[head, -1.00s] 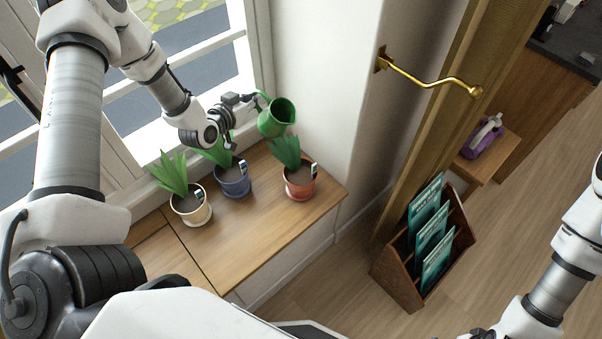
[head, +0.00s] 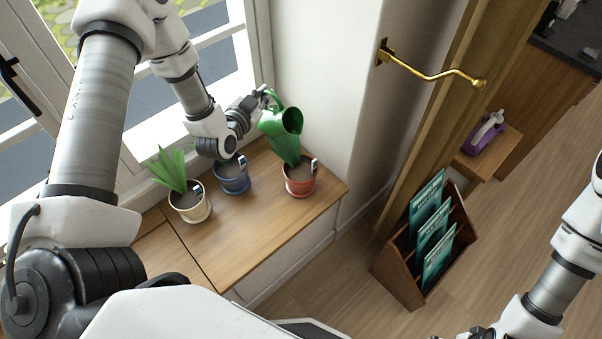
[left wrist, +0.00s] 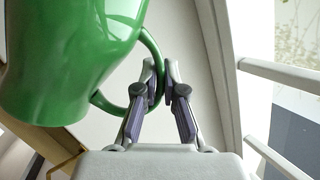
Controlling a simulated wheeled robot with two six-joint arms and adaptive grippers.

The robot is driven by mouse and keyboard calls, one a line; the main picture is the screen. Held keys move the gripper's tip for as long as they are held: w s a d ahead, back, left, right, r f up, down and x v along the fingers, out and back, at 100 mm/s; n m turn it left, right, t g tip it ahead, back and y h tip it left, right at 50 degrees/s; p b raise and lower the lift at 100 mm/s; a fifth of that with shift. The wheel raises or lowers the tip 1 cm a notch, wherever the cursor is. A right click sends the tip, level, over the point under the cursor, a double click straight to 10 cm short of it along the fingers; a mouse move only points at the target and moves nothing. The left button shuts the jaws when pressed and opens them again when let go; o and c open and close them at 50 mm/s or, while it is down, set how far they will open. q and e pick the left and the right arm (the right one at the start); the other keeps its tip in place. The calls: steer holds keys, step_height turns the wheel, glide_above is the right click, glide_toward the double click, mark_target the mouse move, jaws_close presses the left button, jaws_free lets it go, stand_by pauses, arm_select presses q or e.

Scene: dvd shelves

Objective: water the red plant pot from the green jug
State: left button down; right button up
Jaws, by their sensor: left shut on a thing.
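The green jug (head: 287,122) is held in the air, tilted, above and just behind the red plant pot (head: 299,184). My left gripper (head: 264,97) is shut on the jug's handle, which also shows between the fingers in the left wrist view (left wrist: 158,82). The jug's body (left wrist: 65,60) fills the upper left there. The red pot stands on the wooden sill with dark soil and a small white tag; the jug partly covers its green plant. I cannot see any water. My right gripper is not in view; only part of that arm shows at the right edge.
A blue pot (head: 233,180) and a cream pot (head: 192,207) stand left of the red one on the wooden sill (head: 262,222). The window is behind them. A white wall corner, brass hook (head: 432,75) and brown rack (head: 403,279) lie to the right.

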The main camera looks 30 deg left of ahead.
arm_select(q)
steer(key=shift+s+d+r+m+t+b, duration=0.1)
steer(key=shift+d+m+t+b, duration=0.2)
steer(key=shift+d+m+b, duration=0.4)
stand_by(0.4)
steer(key=shift+a+m, duration=0.3)
steer(key=shift+a, duration=0.6)
stand_by(0.7)
steer(key=shift+a+r+p, duration=0.25)
steer(key=shift+p, duration=0.2)
steer(key=a+n, duration=0.1)
steer(key=a+f+n+g+h+p, duration=0.1)
steer(key=n, duration=0.1)
steer(key=a+f+n, duration=0.1)
steer(key=n, duration=0.1)
steer(key=shift+w+a+g+h+p, duration=0.3)
steer(key=shift+w+g+p, duration=0.05)
steer(key=shift+g, duration=0.05)
stand_by(0.8)
